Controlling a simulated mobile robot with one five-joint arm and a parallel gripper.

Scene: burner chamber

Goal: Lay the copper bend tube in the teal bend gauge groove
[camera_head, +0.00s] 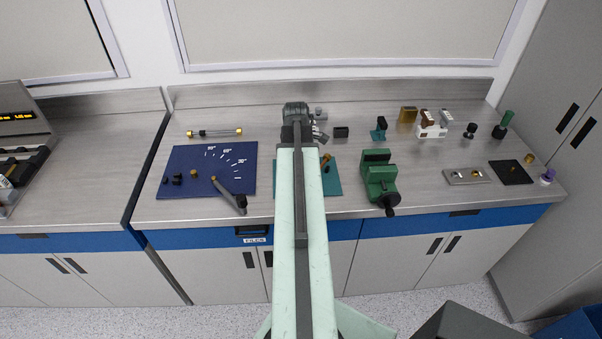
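A teal plate (333,182) lies on the steel bench, with my arm hiding its middle; it may be the bend gauge, but I see no groove clearly. A small copper-coloured piece (326,158) shows at the plate's upper part beside my arm; I cannot tell whether it is the bend tube. A small teal stand with a dark top (379,130) stands further right. My gripper (319,130) is over the bench behind the plate, mostly hidden by my arm, and its opening and any contents are unclear.
A blue angle-marked board (185,158) with a hinged lever (229,194) lies left. A rod with brass ends (214,132) lies behind it. A green vise (379,178) stands right of the plate. A grey metal plate (456,176) and black mat (510,173) lie far right.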

